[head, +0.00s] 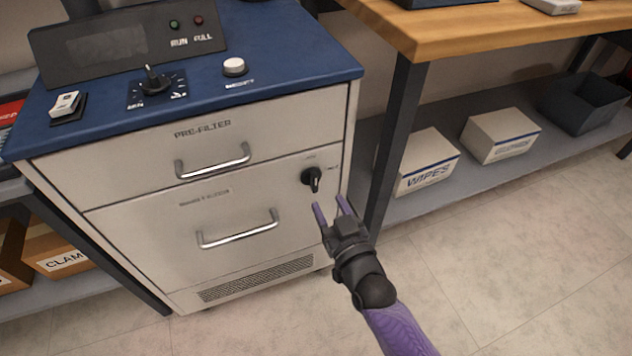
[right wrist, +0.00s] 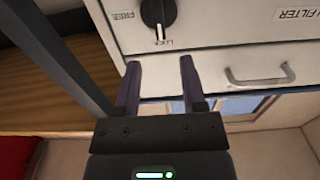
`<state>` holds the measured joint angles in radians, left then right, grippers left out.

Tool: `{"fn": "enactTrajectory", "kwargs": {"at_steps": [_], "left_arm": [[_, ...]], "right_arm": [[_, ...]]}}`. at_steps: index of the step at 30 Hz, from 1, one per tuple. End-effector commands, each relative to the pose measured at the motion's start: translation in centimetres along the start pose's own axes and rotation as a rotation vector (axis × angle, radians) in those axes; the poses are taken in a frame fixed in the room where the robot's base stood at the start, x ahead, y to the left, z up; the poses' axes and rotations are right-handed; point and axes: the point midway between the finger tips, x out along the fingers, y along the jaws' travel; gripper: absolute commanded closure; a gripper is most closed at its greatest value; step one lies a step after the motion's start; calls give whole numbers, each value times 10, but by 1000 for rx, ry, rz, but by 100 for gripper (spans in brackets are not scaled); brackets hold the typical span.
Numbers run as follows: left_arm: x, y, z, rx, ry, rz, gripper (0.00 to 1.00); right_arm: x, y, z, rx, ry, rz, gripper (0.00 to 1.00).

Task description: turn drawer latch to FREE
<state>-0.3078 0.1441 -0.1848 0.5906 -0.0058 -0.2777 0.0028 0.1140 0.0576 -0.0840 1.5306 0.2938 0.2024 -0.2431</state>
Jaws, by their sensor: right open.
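The drawer latch (head: 311,178) is a black round knob with a raised bar, on the upper right of the lower drawer's front (head: 150,230). In the right wrist view the latch (right wrist: 158,14) is at the top, and its white mark points at the LOCK label (right wrist: 165,42). The FREE label (right wrist: 123,15) is to the left of the knob there. My right gripper (head: 328,202) is open and empty, just below and right of the latch in the head view, and apart from it. Its fingers (right wrist: 160,63) point toward the latch in the wrist view. My left gripper is not in view.
The PRE-FILTER drawer (head: 120,150) is above, shut, with a metal handle (head: 213,162). The lower drawer's handle (head: 238,230) is left of my gripper. A dark table leg (head: 397,140) stands right of the cabinet. The WIPES box (head: 425,165) sits on a low shelf.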

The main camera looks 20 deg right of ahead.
Motion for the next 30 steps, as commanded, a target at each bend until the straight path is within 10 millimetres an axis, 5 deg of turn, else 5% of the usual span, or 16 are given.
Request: {"fn": "enactTrajectory", "kwargs": {"at_steps": [7, 19, 27, 30], "left_arm": [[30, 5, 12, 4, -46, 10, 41], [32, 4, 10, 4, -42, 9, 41], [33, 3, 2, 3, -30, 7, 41], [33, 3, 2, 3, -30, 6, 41]], "right_arm": [[53, 0, 8, 0, -5, 0, 47], [65, 0, 2, -1, -6, -1, 47], [65, 0, 3, -1, -6, -1, 100], [65, 0, 3, -1, -7, -1, 100]]}}
